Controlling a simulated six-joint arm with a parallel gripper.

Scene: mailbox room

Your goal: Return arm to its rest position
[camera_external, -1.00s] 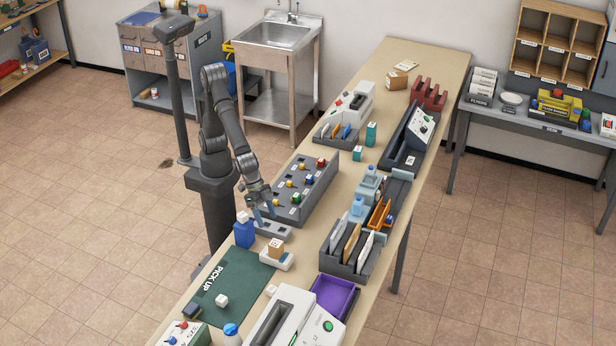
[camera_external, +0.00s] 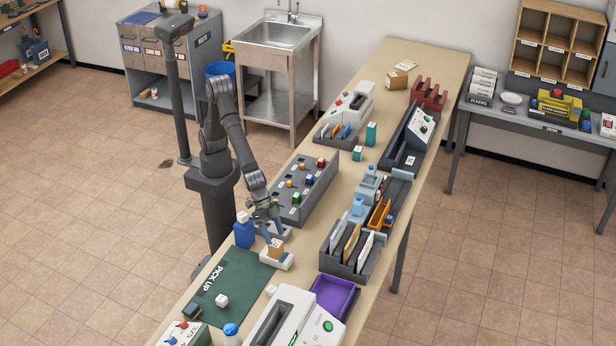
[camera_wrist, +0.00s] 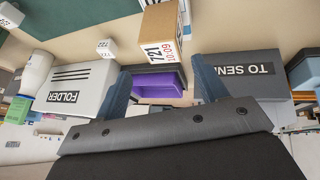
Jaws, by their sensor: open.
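My arm reaches from its dark pedestal (camera_external: 212,205) over the left edge of the long table (camera_external: 318,150). My gripper (camera_external: 273,236) is low over the table, right by a small brown box with a white top (camera_external: 276,250) on a white stand (camera_external: 277,261). In the wrist view my gripper (camera_wrist: 160,70) has its two blue-grey fingers wide apart with nothing held between them. A brown box labelled 721 10-09 (camera_wrist: 163,35) shows beyond the fingertips. I cannot tell from the external view whether a finger touches the box.
A grey sorter with coloured knobs (camera_external: 300,190) stands behind the gripper. A blue container (camera_external: 244,234) is close on its left. A green pick-up mat (camera_external: 215,290) and a purple tray (camera_external: 335,296) lie nearer. A grey rack with envelopes (camera_external: 345,262) stands to the right.

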